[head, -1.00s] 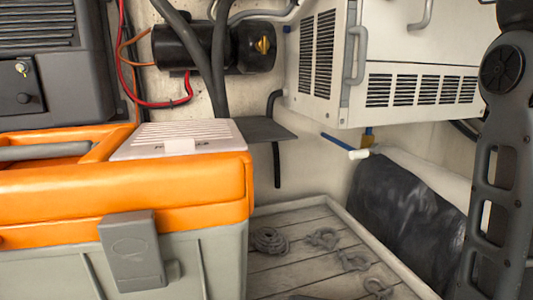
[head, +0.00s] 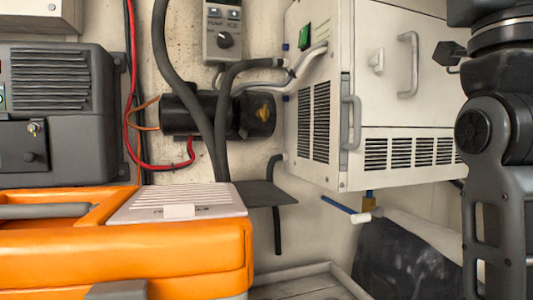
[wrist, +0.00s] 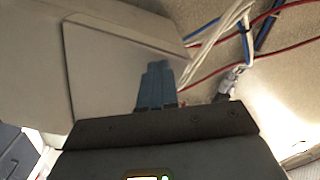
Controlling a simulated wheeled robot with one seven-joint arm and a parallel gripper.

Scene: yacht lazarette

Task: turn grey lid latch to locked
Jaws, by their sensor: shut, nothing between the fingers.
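The grey lid latch (head: 117,291) is on the front of the orange-lidded box (head: 200,262). Only its top edge shows, at the bottom of the head view, so I cannot tell its setting. My gripper (wrist: 157,72) shows in the wrist view as blue fingers, closed together with nothing between them. It points toward a pale panel and loose cables, and the latch is not in that view. In the head view my arm stands at the right, well away from the latch, and the fingers cannot be made out.
A white cabinet (head: 405,95) with handles hangs at the right. A black cylinder (head: 180,115) with hoses is on the back wall, below a control box with a knob (head: 223,38). A dark grey unit (head: 60,125) stands at left. A black bag (head: 410,262) lies low right.

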